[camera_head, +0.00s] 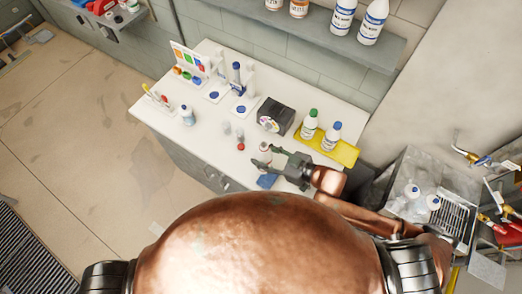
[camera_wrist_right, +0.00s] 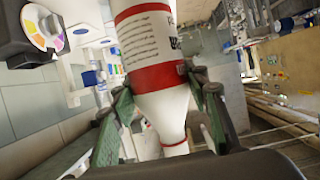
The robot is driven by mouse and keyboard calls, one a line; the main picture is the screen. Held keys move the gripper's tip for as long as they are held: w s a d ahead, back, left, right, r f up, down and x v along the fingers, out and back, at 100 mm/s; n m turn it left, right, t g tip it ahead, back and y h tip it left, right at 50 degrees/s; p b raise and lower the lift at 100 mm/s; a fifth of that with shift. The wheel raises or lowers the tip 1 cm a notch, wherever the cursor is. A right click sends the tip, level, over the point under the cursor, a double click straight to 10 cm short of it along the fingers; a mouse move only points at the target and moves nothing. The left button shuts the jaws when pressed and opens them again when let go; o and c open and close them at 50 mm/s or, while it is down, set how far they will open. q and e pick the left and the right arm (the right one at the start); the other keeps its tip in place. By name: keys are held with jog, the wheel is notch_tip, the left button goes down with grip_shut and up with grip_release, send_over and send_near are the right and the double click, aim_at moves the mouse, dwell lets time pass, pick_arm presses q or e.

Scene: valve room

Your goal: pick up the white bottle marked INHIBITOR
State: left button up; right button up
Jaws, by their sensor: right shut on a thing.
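A white bottle with red bands and dark print (camera_wrist_right: 160,105) fills the middle of the right wrist view. Its marking is turned partly away, and I cannot read it. My right gripper (camera_wrist_right: 158,112) is shut on the bottle, with a green-padded finger on each side near its shoulder. In the head view the gripper (camera_head: 264,157) is over the front part of the white counter, and the bottle (camera_head: 265,147) shows small between its fingers. I cannot tell whether the bottle touches the counter. My left gripper is not in view.
A yellow tray (camera_head: 347,157) holds a green-capped bottle (camera_head: 310,123) and a blue-capped bottle (camera_head: 332,136). A dark box with a coloured dial (camera_head: 274,115) stands behind the gripper. A blue-capped bottle (camera_head: 187,116) stands left. A wall shelf (camera_head: 300,33) carries several bottles. The counter's front left is mostly clear.

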aim_at(267, 161)
jog(key=shift+s+d+r, duration=0.3)
jog(key=shift+s+r, duration=0.05)
jog(key=shift+s, duration=0.35)
jog(key=shift+s+d+r, duration=0.25)
jog(key=shift+s+r, duration=0.1)
jog(key=shift+s, duration=0.35)
